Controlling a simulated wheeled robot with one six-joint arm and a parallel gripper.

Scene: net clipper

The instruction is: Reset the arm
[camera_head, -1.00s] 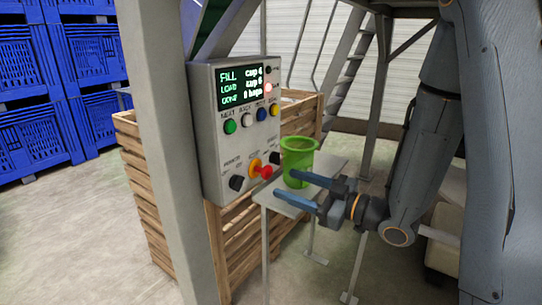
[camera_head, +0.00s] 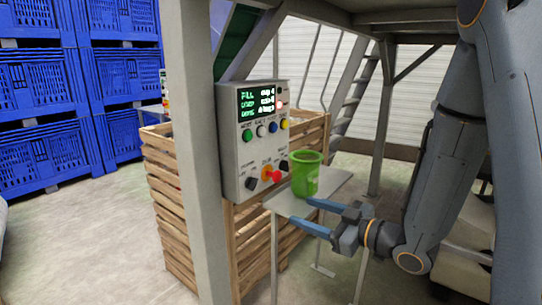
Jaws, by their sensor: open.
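My gripper (camera_head: 318,217) is open, its two blue fingers spread apart and pointing left. Nothing is held between them. It hangs at the near edge of a small grey shelf (camera_head: 330,186), in front of a green cup (camera_head: 306,178). The cup stands upright on the shelf, and the far finger lies just below it in the picture; I cannot tell whether they touch. My arm (camera_head: 440,180) comes down from the upper right and bends at the wrist toward the left.
A control box (camera_head: 257,140) with a lit screen, coloured buttons and a red knob is fixed by a grey post (camera_head: 197,150). A wooden crate (camera_head: 172,200) stands behind it. Blue crates (camera_head: 38,120) are stacked at the left. Stairs (camera_head: 357,85) rise behind. Floor at left is open.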

